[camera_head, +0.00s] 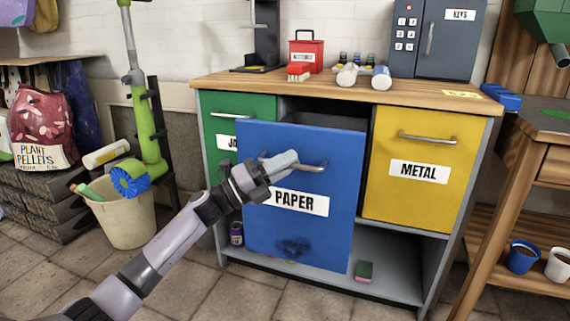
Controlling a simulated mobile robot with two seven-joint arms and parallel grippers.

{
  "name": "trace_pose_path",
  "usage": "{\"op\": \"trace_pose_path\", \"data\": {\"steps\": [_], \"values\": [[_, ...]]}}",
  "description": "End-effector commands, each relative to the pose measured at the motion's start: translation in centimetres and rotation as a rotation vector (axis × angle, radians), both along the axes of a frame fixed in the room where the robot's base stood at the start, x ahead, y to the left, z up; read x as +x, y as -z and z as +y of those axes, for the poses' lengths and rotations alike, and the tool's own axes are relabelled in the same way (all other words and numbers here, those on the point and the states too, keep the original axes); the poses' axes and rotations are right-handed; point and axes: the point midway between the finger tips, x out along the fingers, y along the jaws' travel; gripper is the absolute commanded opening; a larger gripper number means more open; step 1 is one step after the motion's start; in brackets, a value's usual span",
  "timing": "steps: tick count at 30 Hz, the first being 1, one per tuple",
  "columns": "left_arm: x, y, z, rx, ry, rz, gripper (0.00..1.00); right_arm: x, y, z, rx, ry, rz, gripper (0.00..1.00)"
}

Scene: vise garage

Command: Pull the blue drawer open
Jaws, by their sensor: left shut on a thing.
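The blue drawer (325,235), labelled PAPER, is in the middle of a wood-topped cabinet. It stands out in front of the green and yellow fronts, and a dark gap shows above its top edge. Its metal handle (316,168) runs across its upper part. My left gripper (288,164) is at the left part of this handle and is shut on it; the fingers partly hide the handle's left end. My left arm comes in from the lower left. My right gripper is not in view.
The green drawer (262,106) is on the left and the yellow METAL drawer (415,205) on the right, both closed. A beige bucket (125,222) and a green trimmer (148,130) stand at the left. A wooden workbench (545,128) stands at the right. Tiled floor in front is clear.

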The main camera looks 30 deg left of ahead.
Motion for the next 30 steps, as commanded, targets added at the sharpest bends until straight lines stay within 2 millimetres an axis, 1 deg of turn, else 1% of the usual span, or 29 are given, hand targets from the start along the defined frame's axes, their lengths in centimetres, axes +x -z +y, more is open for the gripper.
{"op": "trace_pose_path", "data": {"steps": [6,7,8,16,19,30], "values": [[0.0,0.0,-0.1,0.0,0.001,-0.001,0.0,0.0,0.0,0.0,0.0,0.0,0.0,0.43],[0.0,0.0,-0.1,0.0,0.001,-0.001,0.2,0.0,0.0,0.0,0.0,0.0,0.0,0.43],[0.0,0.0,-0.1,0.0,0.001,-0.001,0.22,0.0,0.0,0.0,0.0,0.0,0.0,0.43],[0.0,0.0,0.0,-0.001,0.0,0.001,0.22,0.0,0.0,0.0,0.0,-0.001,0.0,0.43],[-0.4,0.2,0.3,0.0,0.0,0.001,0.22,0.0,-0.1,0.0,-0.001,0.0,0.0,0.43],[-4.0,2.1,2.9,0.0,0.001,0.003,0.22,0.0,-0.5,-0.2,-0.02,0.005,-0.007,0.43]]}}
